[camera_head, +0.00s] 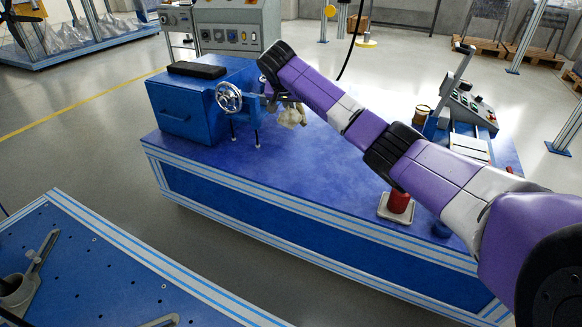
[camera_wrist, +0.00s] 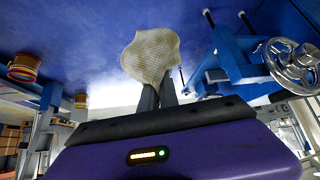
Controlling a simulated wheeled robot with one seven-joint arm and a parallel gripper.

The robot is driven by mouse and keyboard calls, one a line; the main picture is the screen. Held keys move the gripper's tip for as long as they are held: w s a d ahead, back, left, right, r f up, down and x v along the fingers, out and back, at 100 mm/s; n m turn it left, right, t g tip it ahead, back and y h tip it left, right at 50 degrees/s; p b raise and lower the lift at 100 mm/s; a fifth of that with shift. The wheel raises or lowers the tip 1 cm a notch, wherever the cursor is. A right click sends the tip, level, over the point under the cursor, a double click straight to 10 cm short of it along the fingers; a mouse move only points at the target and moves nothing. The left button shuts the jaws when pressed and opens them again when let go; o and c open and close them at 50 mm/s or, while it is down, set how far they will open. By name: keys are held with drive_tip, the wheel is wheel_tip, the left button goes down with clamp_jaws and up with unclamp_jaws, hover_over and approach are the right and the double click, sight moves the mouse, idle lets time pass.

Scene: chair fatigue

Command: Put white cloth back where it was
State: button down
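The white cloth (camera_head: 292,117) is a crumpled off-white piece, seen in the head view just beyond the end of my arm, beside the blue machine. In the wrist view the cloth (camera_wrist: 150,55) shows its woven texture and covers the tips of my gripper's two grey fingers. My gripper (camera_wrist: 156,88) is shut on the cloth, with the fingers close together. In the head view my gripper is mostly hidden behind my purple arm. The cloth appears to hang above the blue tabletop (camera_head: 230,165); its exact height is hard to tell.
The blue machine (camera_head: 180,105) with a handwheel (camera_head: 229,97) stands left of the cloth. A red cylinder (camera_head: 398,201) on a pale plate, a brownish container (camera_head: 421,115) and a control panel (camera_head: 470,108) are on the right. The tabletop's front left is clear. Another blue table (camera_head: 110,265) is nearer.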

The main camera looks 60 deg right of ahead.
wheel_tip(320, 180, down, 10)
drive_tip(key=b, duration=0.9)
drive_tip(key=shift+r, duration=0.15)
drive_tip(key=shift+a, duration=0.1)
